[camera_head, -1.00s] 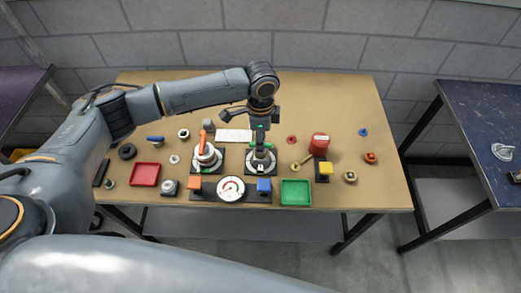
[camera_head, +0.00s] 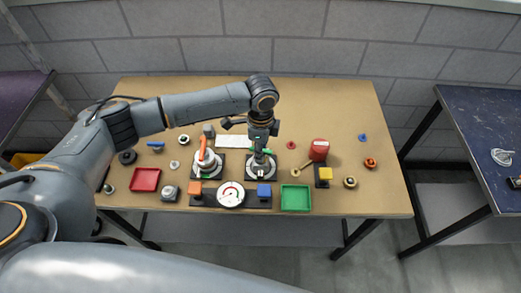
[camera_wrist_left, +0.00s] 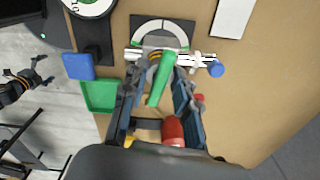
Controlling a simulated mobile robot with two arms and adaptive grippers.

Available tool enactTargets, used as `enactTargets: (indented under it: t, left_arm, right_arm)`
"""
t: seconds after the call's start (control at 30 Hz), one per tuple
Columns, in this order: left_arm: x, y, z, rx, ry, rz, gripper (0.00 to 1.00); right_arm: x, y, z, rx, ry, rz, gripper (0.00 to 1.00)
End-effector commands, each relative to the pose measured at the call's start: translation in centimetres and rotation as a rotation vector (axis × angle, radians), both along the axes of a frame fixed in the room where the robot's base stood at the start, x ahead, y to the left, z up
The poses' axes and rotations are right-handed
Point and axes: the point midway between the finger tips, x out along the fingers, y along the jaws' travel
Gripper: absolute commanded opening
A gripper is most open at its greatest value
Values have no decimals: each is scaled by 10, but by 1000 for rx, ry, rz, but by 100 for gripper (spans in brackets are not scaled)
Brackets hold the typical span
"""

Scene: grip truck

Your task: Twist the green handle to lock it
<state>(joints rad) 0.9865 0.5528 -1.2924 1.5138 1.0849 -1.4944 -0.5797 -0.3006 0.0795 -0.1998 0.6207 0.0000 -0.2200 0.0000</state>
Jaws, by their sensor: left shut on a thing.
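The green handle (camera_wrist_left: 161,78) lies between the two fingers of my left gripper (camera_wrist_left: 157,84) in the left wrist view. It points slantwise from its round metal base. In the head view my left gripper (camera_head: 260,151) points down over that base (camera_head: 261,170), which stands on a dark plate near the table's middle. The gripper is shut on the green handle and mostly hides it there. A plate with a white arc and a green mark (camera_wrist_left: 161,30) lies beside the base.
An orange-handled valve (camera_head: 207,160) stands close to the left. A round gauge (camera_head: 230,195) and a blue block (camera_head: 264,190) are in front, with a green tray (camera_head: 296,198) to their right. A red cylinder (camera_head: 319,150) stands further right.

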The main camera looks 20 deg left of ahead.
Motion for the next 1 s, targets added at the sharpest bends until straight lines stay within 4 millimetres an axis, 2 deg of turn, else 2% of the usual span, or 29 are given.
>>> enactTargets:
  t: [0.2,1.0]
  left_arm:
    - [0,0,2,1,0,-162,1]
    - [-1,0,0,1,1,-774,1]
  right_arm:
    - [0,0,10,0,0,0,100]
    - [0,0,26,0,0,0,100]
